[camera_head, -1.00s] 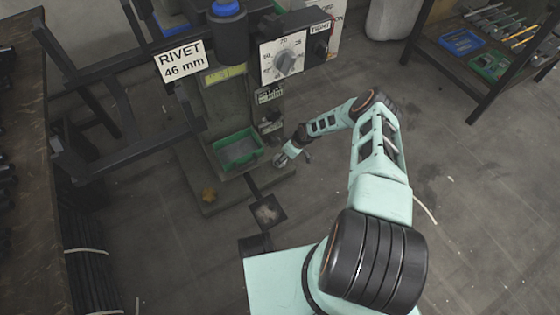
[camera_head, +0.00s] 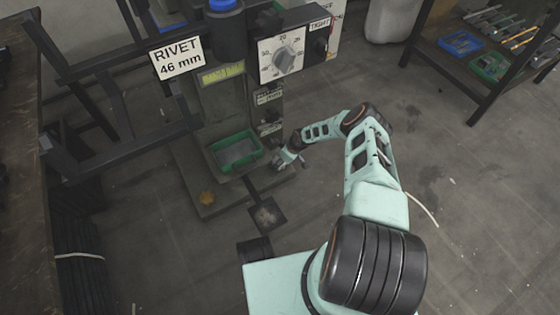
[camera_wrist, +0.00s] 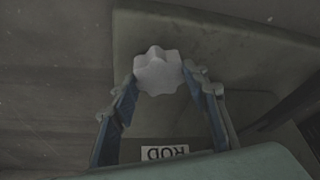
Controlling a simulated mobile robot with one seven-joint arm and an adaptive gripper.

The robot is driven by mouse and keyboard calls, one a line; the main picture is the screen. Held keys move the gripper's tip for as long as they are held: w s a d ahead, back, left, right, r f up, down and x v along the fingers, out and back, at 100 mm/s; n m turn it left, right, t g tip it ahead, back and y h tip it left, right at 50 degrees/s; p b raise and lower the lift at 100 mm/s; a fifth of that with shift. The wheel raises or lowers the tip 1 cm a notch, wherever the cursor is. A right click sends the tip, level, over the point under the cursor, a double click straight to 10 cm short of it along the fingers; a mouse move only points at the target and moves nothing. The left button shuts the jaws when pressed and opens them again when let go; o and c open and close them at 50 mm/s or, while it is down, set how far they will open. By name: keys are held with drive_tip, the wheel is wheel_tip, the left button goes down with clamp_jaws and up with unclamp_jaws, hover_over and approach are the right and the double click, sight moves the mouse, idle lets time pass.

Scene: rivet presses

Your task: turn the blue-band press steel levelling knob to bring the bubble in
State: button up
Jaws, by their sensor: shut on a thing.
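The press (camera_head: 212,110) with a blue cap (camera_head: 222,5) stands at the upper middle of the head view. A grey, lobed steel knob (camera_wrist: 158,72) sits between my fingers in the wrist view, over the press's base plate (camera_wrist: 215,45). My gripper (camera_wrist: 160,78) is shut on this knob, one finger on each side. In the head view my gripper (camera_head: 284,160) is low at the right of the press base, and it hides the knob there. A brass-coloured knob (camera_head: 207,197) stands at the base's front left. I cannot make out a bubble in either view.
A green-rimmed tray (camera_head: 236,151) is on the press, left of my gripper. A dial panel (camera_head: 287,56) and a "RIVET 46 mm" sign (camera_head: 178,57) are above. A pedal (camera_head: 267,214) lies in front. A shelf (camera_head: 480,70) stands at the right. Open floor lies right of my arm.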

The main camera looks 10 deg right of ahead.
drive_tip(key=shift+m, duration=0.4)
drive_tip(key=shift+c, duration=0.5)
drive_tip(key=m+h+p, duration=0.1)
drive_tip(key=m, duration=0.1)
drive_tip(key=m+p, duration=0.1)
drive_tip(key=shift+s+a+r+m+t+h, duration=0.1)
drive_tip(key=shift+a+m+t+h, duration=0.05)
drive_tip(key=shift+m+t+h, duration=0.25)
drive_tip(key=m+h, duration=0.1)
drive_tip(key=m, duration=0.2)
drive_tip(key=shift+m+h+b, duration=0.4)
drive_tip(key=shift+m+b, duration=0.2)
drive_tip(key=shift+m, duration=0.4)
drive_tip(key=o, duration=1.2)
drive_tip(key=shift+c, duration=0.2)
drive_tip(key=shift+a, duration=0.1)
